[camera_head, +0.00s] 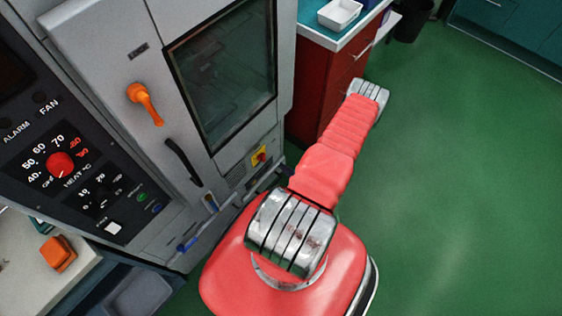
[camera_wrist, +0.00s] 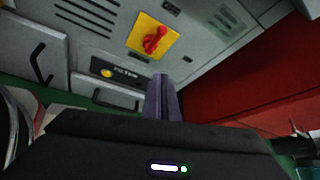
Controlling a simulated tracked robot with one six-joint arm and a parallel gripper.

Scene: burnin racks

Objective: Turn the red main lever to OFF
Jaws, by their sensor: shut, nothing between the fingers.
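The red main lever (camera_wrist: 155,41) sits on a yellow square plate (camera_wrist: 143,49) on the grey cabinet, in the upper middle of the wrist view. It also shows small in the head view (camera_head: 262,157), low on the cabinet front below the window.
The grey cabinet has an orange handle (camera_head: 145,102), a black door pull (camera_head: 184,162) and a panel with a red heat knob (camera_head: 60,165). A red drawer unit (camera_head: 318,85) stands close to the right. Green floor (camera_head: 450,200) lies open at right.

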